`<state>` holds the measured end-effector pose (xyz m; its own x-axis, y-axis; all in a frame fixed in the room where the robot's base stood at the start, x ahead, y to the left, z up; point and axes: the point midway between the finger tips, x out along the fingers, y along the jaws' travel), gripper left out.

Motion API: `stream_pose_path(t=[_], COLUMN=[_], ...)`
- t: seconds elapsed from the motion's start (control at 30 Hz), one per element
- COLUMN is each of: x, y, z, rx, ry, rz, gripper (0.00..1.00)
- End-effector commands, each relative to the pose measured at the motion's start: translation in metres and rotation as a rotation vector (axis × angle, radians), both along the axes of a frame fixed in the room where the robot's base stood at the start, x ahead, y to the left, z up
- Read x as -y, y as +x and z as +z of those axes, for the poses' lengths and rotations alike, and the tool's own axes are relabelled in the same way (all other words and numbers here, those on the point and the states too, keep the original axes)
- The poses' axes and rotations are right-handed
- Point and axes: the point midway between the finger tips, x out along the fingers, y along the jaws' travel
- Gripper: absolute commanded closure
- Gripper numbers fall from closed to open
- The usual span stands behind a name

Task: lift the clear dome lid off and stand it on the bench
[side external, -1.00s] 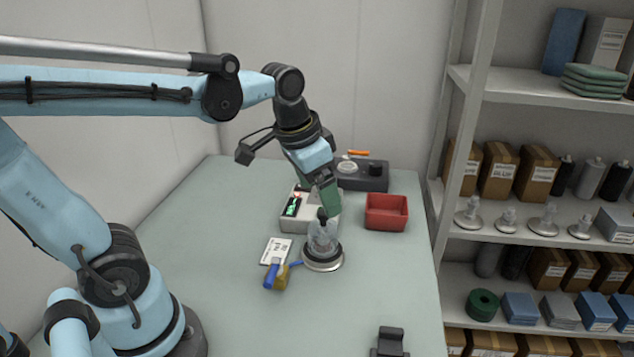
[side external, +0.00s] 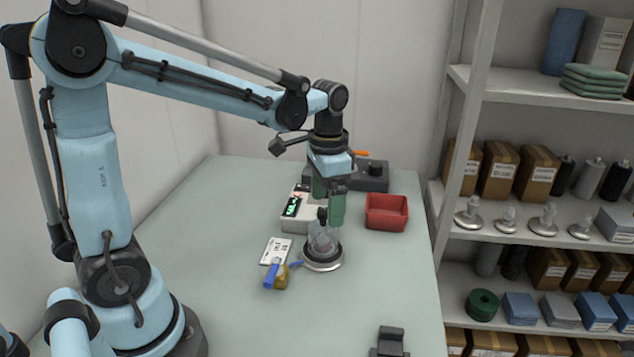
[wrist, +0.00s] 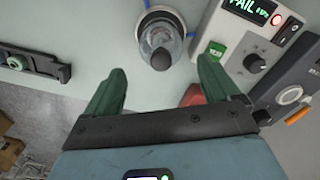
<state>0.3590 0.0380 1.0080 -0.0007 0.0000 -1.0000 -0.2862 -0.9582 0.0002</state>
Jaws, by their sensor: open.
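The clear dome lid (side external: 318,241) stands upright on a round base (side external: 324,265) with a dark ring and a pale rim. A black knob tops the lid. In the wrist view the lid (wrist: 157,36) shows at the top centre, knob toward me. My gripper (side external: 328,208) points down with its green fingers apart, near knob height in the side view. In the wrist view the open fingers of my gripper (wrist: 160,66) lie either side of the knob's line, with visible gaps and nothing held. Exact depth between fingers and knob is hard to tell.
A grey tester box (side external: 297,212) stands behind the lid, its display reading FAIL in the wrist view. A red bin (side external: 386,212) is right. A label card (side external: 276,251) and a blue-and-yellow item (side external: 277,275) lie left. The front bench (side external: 250,325) is largely clear.

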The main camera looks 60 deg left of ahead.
Motion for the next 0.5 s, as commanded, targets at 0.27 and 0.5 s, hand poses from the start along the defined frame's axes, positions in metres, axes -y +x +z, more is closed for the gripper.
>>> stream_pose_path(t=[0.27,0.5], x=[-0.001,-0.004], y=[-0.001,-0.003], z=[-0.014,-0.044], rx=[0.000,0.001], ry=[0.000,0.000], rz=[0.001,0.000], gripper=[0.11,0.11])
